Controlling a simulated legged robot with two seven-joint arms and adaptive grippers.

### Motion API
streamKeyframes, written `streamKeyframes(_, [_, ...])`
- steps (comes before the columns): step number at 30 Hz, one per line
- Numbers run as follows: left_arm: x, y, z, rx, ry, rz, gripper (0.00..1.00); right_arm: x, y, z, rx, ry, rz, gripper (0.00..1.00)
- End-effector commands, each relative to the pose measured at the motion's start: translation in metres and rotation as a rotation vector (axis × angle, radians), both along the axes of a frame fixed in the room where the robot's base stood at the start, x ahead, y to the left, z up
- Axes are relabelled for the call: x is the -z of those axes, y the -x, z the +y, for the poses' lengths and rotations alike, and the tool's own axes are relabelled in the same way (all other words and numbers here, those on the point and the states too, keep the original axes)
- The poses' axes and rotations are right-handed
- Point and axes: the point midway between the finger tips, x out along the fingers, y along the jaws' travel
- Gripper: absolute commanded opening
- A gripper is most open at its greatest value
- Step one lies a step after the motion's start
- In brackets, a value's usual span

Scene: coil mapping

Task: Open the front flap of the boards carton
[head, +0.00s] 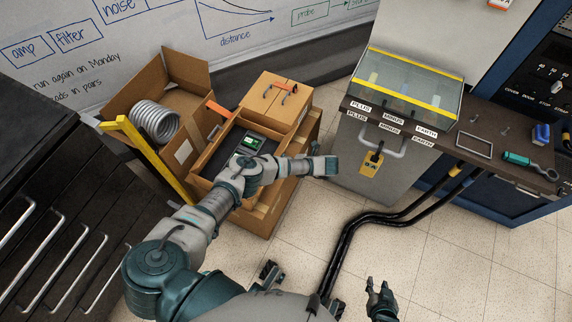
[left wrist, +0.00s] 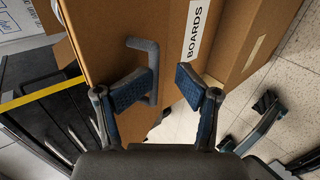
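The boards carton (left wrist: 110,45) fills the upper part of the left wrist view. It is brown cardboard with a white BOARDS label (left wrist: 196,30) and a grey handle (left wrist: 145,65) on its front face. My left gripper (left wrist: 168,78) is open and empty in front of this face. The handle's upright bar shows right by its left fingertip; I cannot tell whether they touch. In the head view my left arm crosses in front of the carton stack and hides part of it, and its gripper does not show clearly. My right gripper (head: 379,288) is open and empty over the floor.
An open carton with a metal coil (head: 155,120), a yellow bar (head: 150,160) and a dark drawer cabinet (head: 75,215) stand at the left. A closed carton (head: 283,93) sits behind. Black cables (head: 350,235) cross the floor. A grey bench (head: 385,160) stands at the right.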

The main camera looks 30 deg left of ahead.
Motion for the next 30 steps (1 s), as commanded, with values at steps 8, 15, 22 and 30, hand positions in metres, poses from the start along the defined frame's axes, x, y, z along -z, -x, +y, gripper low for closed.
streamKeyframes(8, [0.005,0.005,-0.002,-0.005,0.0,0.01,0.35,0.0,0.0,0.002,0.006,-0.007,0.0,0.35])
streamKeyframes(15, [0.003,0.004,-0.001,-0.003,0.003,0.007,0.35,0.0,0.0,0.001,0.003,-0.003,0.0,0.35])
streamKeyframes(22, [0.002,0.003,-0.003,-0.002,0.002,0.005,0.35,-0.001,0.0,0.0,-0.001,0.005,-0.002,0.35])
streamKeyframes(30, [-0.026,-0.001,-0.04,0.003,0.004,0.002,0.35,-0.001,0.001,0.0,0.0,0.001,-0.002,0.35])
